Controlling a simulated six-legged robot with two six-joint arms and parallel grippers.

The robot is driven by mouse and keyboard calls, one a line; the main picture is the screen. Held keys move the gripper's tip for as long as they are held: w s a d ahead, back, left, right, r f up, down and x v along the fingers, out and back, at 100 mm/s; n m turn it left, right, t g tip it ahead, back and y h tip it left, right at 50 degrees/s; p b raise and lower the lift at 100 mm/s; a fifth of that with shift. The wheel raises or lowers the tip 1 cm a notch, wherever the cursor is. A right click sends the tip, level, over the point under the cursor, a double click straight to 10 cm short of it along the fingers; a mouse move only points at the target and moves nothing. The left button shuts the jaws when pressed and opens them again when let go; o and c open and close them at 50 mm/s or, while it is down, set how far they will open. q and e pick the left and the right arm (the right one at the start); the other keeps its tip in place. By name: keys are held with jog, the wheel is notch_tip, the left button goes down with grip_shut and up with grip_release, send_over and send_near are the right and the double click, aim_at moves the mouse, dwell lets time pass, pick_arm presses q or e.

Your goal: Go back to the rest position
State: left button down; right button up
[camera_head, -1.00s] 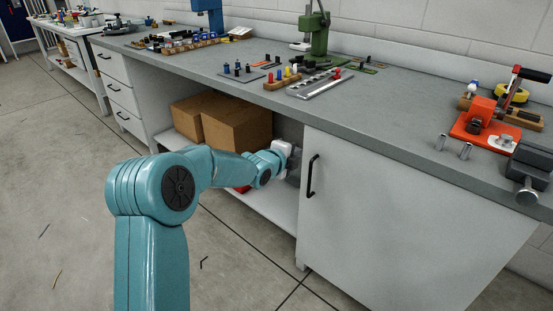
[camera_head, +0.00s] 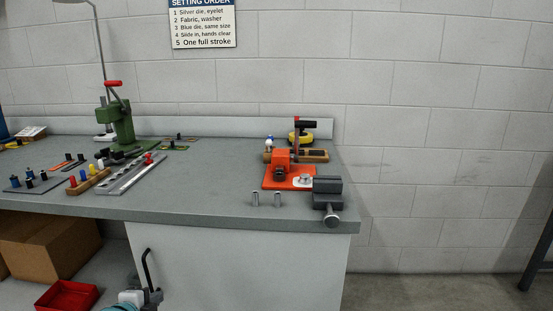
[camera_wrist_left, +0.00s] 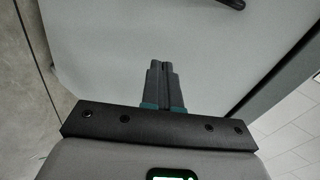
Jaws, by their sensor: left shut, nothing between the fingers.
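My left gripper (camera_head: 153,297) shows at the bottom of the head view, low in front of the cabinet under the workbench. In the left wrist view its two fingers (camera_wrist_left: 160,85) are together with nothing between them. A pale cabinet door (camera_wrist_left: 105,45) fills most of the area beyond the fingers. The black door handle (camera_head: 148,268) is right beside the gripper in the head view; I cannot tell whether they touch. My right gripper is not in view.
The grey workbench (camera_head: 215,190) carries a green press (camera_head: 122,128), an orange clamp fixture (camera_head: 283,170) and a dark vise (camera_head: 327,193). A cardboard box (camera_head: 45,245) and a red tray (camera_head: 67,295) sit on the lower shelf. Floor shows clear right of the bench.

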pick_arm(q)
jog(key=s+d+f+n+g+h, duration=0.25)
jog(key=s+d+f, duration=0.35)
jog(key=d+f, duration=0.35)
jog(key=s+d+f+n+g+h, duration=0.15)
jog(key=s+d+f+g, duration=0.25)
jog(key=s+d+f, duration=0.45)
jog(key=s+d+f+n+g, duration=0.45)
jog(key=s+f+n, duration=0.35)
jog(key=s, duration=0.5)
notch_tip(320, 180, up, 23)
jog(key=s+n+p, duration=0.2)
jog(key=n+p, duration=0.5)
jog(key=p, duration=1.6)
jog(key=shift+s+d+g+y, duration=0.3)
jog(key=shift+s+g, duration=0.05)
jog(key=shift+g, duration=0.05)
